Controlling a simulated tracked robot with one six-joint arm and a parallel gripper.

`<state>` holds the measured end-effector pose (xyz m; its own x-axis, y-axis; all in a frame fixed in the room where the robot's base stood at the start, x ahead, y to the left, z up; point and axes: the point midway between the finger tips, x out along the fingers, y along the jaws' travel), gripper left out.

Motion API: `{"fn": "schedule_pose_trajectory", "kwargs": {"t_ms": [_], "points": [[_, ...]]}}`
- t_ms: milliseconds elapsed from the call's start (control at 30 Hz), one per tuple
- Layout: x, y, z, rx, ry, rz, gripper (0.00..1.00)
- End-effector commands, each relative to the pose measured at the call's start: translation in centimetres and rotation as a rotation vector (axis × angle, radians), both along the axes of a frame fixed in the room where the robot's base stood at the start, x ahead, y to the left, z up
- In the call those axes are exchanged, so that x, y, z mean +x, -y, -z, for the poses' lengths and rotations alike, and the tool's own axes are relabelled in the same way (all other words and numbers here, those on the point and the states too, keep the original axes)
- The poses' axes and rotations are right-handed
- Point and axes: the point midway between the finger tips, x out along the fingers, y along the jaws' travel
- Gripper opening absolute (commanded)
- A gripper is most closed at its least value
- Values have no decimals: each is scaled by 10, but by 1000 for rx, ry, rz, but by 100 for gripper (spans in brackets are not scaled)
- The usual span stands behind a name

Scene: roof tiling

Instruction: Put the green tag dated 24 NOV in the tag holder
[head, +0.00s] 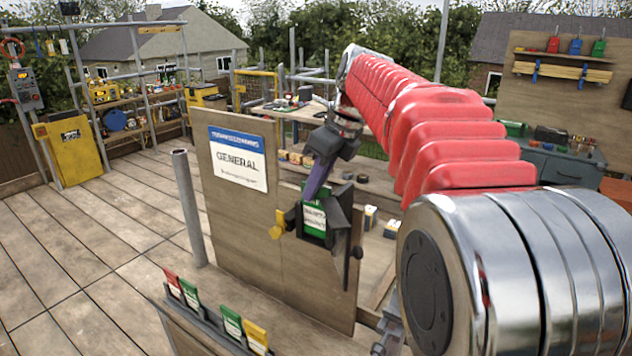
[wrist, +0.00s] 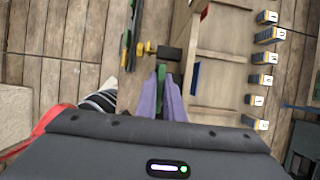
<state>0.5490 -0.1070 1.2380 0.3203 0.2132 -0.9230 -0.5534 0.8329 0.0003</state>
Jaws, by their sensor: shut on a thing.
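A green tag with a white label (head: 314,220) is at the black tag holder (head: 341,195) on the upright wooden board. In the head view it lies within the holder's outline; I cannot tell how deeply it is seated. Its print is too small to read a date. My gripper (head: 309,192) reaches down from above, its purple fingers shut on the tag's upper edge. In the wrist view the purple fingers (wrist: 165,88) close around a green edge (wrist: 160,72), right at the dark holder (wrist: 170,57). The holder's inside is hidden.
A yellow knob (head: 276,228) sits beside the holder. A "GENERAL" sign (head: 238,157) is on the same board. A rack (head: 207,322) in front holds a red tag (head: 172,283), green tags (head: 232,322) and a yellow tag (head: 256,336). A grey pole (head: 188,205) stands left of the board.

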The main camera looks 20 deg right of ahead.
Motion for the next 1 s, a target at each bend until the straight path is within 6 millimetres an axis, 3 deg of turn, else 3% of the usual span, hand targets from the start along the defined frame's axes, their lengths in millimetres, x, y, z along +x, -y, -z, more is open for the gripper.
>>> {"fn": "schedule_pose_trajectory", "kwargs": {"t_ms": [700,733,1000], "points": [[0,0,11,0,0,1,0],[0,0,11,0,0,1,9],[0,1,11,0,0,1,28]]}}
